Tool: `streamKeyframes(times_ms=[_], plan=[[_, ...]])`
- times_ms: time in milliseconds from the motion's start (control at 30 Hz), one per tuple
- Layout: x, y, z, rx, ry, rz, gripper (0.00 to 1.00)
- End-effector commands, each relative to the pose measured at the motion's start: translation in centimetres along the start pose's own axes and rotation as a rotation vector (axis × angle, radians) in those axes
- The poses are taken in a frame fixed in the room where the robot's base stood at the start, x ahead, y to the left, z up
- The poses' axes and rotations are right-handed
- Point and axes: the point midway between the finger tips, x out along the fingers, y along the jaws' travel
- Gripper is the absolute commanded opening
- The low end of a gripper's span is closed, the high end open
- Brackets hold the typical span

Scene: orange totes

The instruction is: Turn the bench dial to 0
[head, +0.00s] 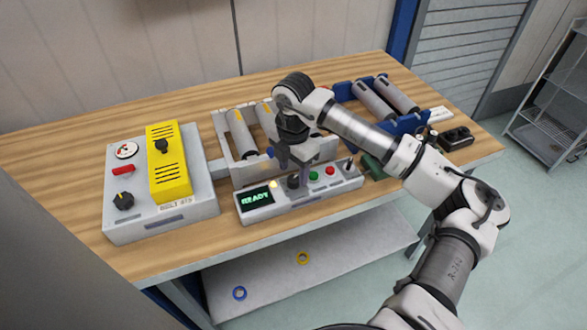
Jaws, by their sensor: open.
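A grey console on the bench (307,199) has a green READY display (257,196), a black dial (293,182), green and red buttons and a small toggle. Another black dial (123,201) sits on the grey box (160,222) at the left. I cannot tell from the picture which is the bench dial, and neither setting is readable. My gripper (292,168) is open and points down just above the console's dial. The gripper and wrist partly cover the area behind it, and I cannot tell whether the fingers touch the dial.
The left box carries a yellow cover (170,178), a gauge (126,150) and a red switch (122,170). Behind the console a grey rack (222,126) holds grey cylinders. A blue tray (399,124) with more cylinders stands right. The front-left bench top is clear.

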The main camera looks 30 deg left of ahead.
Motion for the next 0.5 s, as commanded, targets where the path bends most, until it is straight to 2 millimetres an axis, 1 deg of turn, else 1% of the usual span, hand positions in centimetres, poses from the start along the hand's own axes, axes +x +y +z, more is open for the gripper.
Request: streamKeyframes(times_ms=[100,200,300,500], plan=[[1.3,0.0,0.0,0.001,0.002,-0.001,0.51],[2.0,0.0,0.0,0.001,0.001,0.001,0.51],[2.4,0.0,0.0,0.0,0.001,0.001,0.51],[2.5,0.0,0.0,0.0,0.0,0.001,0.51]])
